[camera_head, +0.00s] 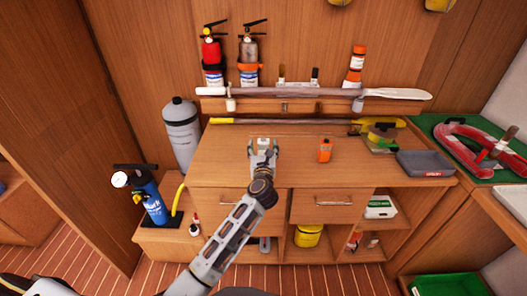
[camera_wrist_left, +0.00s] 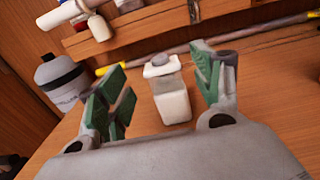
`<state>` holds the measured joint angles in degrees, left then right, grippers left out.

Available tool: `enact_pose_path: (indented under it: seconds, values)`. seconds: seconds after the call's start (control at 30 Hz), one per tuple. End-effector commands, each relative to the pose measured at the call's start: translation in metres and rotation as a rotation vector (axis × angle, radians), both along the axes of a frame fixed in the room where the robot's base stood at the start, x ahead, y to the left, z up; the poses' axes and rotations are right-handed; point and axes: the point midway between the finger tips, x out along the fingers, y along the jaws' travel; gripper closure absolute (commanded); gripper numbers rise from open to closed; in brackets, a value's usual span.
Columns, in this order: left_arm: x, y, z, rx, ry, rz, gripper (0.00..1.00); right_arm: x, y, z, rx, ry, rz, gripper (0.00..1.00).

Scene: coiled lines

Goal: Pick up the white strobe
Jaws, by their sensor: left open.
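The rest of the strobe is hidden there. My right gripper is not in view.
An orange device (camera_head: 324,151) stands to the right on the cabinet top (camera_head: 222,165). A yellow-ended pole (camera_head: 290,121) lies along the back. A grey tray (camera_head: 425,164) sits at the right. A grey cylinder (camera_head: 182,135) stands at the left. The top between gripper and orange device is clear.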

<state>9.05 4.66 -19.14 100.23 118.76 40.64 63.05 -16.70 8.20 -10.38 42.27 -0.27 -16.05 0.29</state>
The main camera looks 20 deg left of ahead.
Motion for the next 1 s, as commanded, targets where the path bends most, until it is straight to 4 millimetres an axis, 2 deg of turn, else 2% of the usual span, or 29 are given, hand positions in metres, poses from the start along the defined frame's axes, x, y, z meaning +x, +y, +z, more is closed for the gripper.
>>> enact_pose_path:
  seconds: [0.5, 1.0]
  values:
    - [0.038, 0.009, 0.001, 0.001, -0.001, 0.000, 0.34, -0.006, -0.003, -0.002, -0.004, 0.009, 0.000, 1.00]
    - [0.041, 0.010, 0.000, 0.000, 0.000, 0.000, 0.34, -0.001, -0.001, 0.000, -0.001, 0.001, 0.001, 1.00]
